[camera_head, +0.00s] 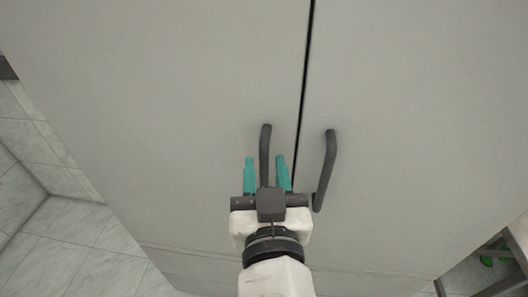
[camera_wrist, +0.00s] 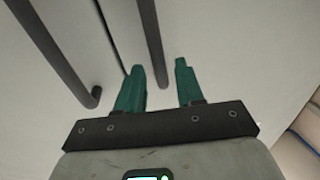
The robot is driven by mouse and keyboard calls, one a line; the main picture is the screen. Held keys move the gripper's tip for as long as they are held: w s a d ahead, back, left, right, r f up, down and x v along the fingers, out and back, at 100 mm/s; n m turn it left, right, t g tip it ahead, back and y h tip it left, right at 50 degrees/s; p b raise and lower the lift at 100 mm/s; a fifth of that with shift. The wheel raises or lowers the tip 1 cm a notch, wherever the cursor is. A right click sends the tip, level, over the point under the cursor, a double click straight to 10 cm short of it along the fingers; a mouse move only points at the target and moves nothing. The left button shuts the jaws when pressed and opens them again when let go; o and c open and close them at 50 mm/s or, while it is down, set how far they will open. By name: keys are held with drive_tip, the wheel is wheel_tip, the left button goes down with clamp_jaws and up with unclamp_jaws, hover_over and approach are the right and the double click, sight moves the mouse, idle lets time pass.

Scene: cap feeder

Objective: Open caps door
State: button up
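The caps door is a pair of tall light-grey door panels, the left panel (camera_head: 170,110) and the right panel (camera_head: 420,130), split by a narrow dark seam. Each has a dark bar handle by the seam: the left handle (camera_head: 265,148) and the right handle (camera_head: 327,165). My gripper (camera_head: 267,162) has teal fingers, spread open. In the head view the left handle lies between them; in the wrist view a handle (camera_wrist: 151,40) runs down between the fingertips of my gripper (camera_wrist: 160,68). Contact is not clear. The other handle (camera_wrist: 50,55) is off to the side.
Light tiled floor and wall (camera_head: 50,245) show at the left. A table or stool edge (camera_head: 505,265) with a green item (camera_head: 487,262) stands at the lower right. The panels around the handles are bare and flat.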

sight(265, 162)
drive_tip(key=shift+w+a, duration=0.15)
drive_tip(key=shift+w, duration=0.65)
drive_tip(key=shift+w+a, duration=0.1)
drive_tip(key=shift+w, duration=0.7)
clamp_jaws()
